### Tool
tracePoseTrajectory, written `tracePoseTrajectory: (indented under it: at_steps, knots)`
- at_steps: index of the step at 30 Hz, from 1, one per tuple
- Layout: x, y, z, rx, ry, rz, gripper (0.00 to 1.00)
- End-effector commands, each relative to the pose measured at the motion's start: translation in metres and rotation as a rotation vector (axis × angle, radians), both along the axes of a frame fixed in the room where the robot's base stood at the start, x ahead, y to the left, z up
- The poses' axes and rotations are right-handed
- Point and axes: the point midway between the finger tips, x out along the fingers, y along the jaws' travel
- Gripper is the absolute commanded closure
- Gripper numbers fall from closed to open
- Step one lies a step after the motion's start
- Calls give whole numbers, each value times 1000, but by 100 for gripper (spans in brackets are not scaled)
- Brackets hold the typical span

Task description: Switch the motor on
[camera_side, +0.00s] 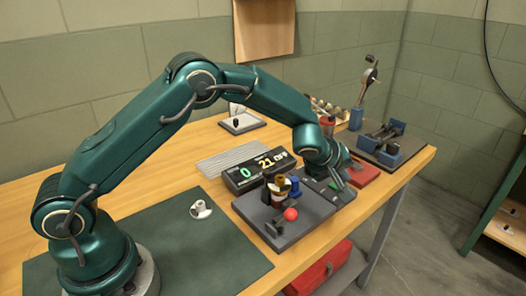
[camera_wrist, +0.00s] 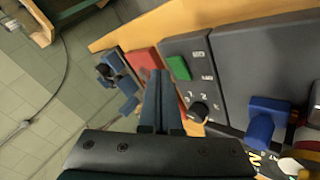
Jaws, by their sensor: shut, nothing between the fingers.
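A grey control panel (camera_wrist: 187,45) carries a green rocker or button (camera_wrist: 178,67), a black knob (camera_wrist: 198,112) and small white markings. The green piece also shows small in the side view (camera_side: 333,185). My gripper (camera_wrist: 161,74) is shut and empty; its fingertips appear just left of the green piece in the wrist view. I cannot tell whether they touch the panel. In the side view my gripper (camera_side: 347,181) is low over the panel's right part. A black display (camera_side: 257,169) behind the panel shows a green 0, a yellow 21 and white letters that look like OFF.
A grey rig with a blue part (camera_wrist: 264,120) and a red ball (camera_side: 291,214) adjoins the panel. A red block (camera_side: 364,173) and a blue clamp fixture (camera_side: 382,143) lie beyond my gripper. A dark mat (camera_side: 180,245) with a small white part (camera_side: 201,209) is at front left.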

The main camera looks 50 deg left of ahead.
Motion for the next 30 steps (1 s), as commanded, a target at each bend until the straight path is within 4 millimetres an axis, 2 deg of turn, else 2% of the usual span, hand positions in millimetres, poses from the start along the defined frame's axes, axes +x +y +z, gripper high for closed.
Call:
tracePoseTrajectory:
  at_steps: [19,30]
  knots:
    - [0,0,0,0,0,0,100]
    - [0,-1,-9,1,0,-1,100]
